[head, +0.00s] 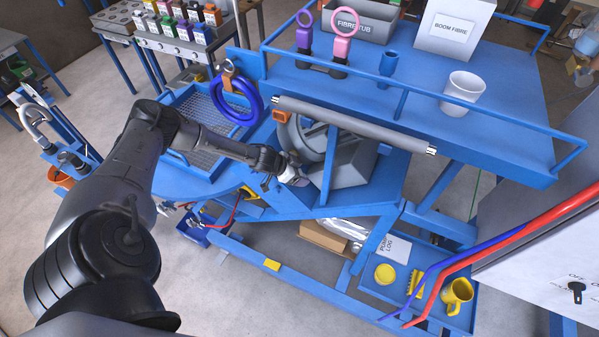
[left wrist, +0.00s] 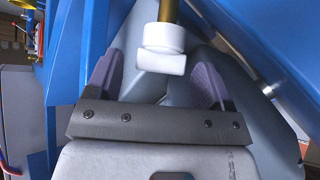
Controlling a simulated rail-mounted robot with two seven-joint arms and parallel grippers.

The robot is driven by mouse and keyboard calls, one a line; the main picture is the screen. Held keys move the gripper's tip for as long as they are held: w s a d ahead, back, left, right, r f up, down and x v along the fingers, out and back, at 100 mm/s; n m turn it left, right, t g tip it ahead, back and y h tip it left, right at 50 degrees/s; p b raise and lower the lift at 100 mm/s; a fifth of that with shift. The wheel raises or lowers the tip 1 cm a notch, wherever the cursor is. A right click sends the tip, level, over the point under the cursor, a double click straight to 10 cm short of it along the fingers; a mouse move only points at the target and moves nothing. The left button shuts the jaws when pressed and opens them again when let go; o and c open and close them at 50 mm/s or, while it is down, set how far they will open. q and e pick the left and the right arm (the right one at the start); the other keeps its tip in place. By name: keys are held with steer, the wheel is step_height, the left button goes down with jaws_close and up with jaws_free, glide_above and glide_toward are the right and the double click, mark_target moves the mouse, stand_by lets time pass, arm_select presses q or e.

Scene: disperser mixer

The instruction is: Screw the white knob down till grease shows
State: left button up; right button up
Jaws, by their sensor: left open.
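The white knob (left wrist: 162,50) shows in the left wrist view, on the end of a brass-coloured stem (left wrist: 169,10). My left gripper (left wrist: 156,80) is open, with one purple-grey finger on each side of the picture. The knob lies between the fingers or just beyond them, with space on both sides; I cannot tell the exact depth. In the head view my left gripper (head: 304,176) reaches in beside the grey machine housing (head: 350,160) under the blue bench. The knob is hidden there. No grease is visible. My right gripper is not in view.
Blue frame posts stand close around the gripper, including an upright (head: 328,165) beside it. A grey roller bar (head: 355,125) runs above. The blue bench top (head: 500,115) holds a white cup (head: 462,92).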

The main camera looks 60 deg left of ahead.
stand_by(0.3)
arm_select(q)
steer(key=shift+c, duration=0.7)
steer(key=c, duration=0.8)
steer(key=shift+m+h+p, duration=0.3)
steer(key=shift+p, duration=0.75)
steer(key=shift+f+m+h+p, duration=0.1)
steer(key=shift+m+h+p, duration=0.3)
steer(key=shift+p, duration=0.55)
steer(key=o, duration=0.9)
steer(key=shift+o, duration=0.2)
